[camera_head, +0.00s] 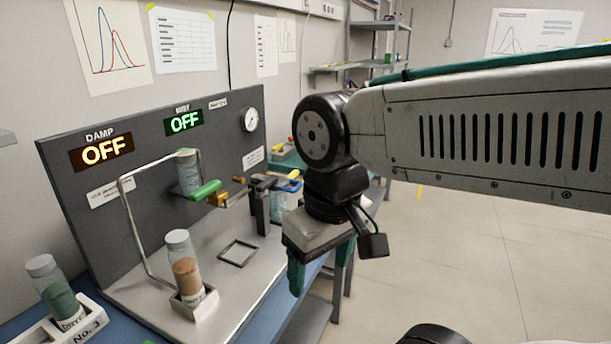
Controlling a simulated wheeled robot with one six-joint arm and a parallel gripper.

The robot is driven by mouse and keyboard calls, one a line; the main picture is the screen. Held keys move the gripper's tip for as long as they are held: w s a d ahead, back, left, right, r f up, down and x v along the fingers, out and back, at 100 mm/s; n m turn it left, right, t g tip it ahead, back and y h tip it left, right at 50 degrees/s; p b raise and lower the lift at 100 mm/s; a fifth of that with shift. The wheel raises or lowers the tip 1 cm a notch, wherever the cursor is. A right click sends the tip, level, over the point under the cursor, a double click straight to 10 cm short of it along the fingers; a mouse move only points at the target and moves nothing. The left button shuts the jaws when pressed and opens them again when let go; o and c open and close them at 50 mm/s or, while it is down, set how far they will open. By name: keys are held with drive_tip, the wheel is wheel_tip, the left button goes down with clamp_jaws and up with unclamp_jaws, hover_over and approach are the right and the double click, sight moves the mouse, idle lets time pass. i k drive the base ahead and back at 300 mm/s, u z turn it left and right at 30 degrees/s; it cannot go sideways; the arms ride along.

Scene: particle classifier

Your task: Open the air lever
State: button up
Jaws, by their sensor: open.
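A lever with a green handle (205,190) sits on a brass fitting (217,199) in front of the grey panel. A blue lever handle (289,186) shows farther right, beside a dark bracket (262,205). I cannot read a label that tells which one is the air lever. My gripper (320,270) points down with its green fingers apart, open and empty. It is to the right of and nearer than both levers, touching neither. My wrist stands close to the blue handle's right end in the picture.
The panel (150,150) carries DAMP OFF (101,152) and MIST OFF (185,122) displays and a gauge (250,120). A bent metal tube (128,225) rises over the base plate. Vials stand in holders: orange (186,275), green (58,297). Open floor (480,250) lies right.

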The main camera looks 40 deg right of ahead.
sight(294, 174)
drive_tip(key=z, duration=1.3)
drive_tip(key=k, duration=0.65)
drive_tip(key=z, duration=0.7)
drive_tip(key=i, duration=1.1)
drive_tip(key=u, duration=1)
drive_tip(key=i, duration=0.55)
drive_tip(key=u, duration=0.65)
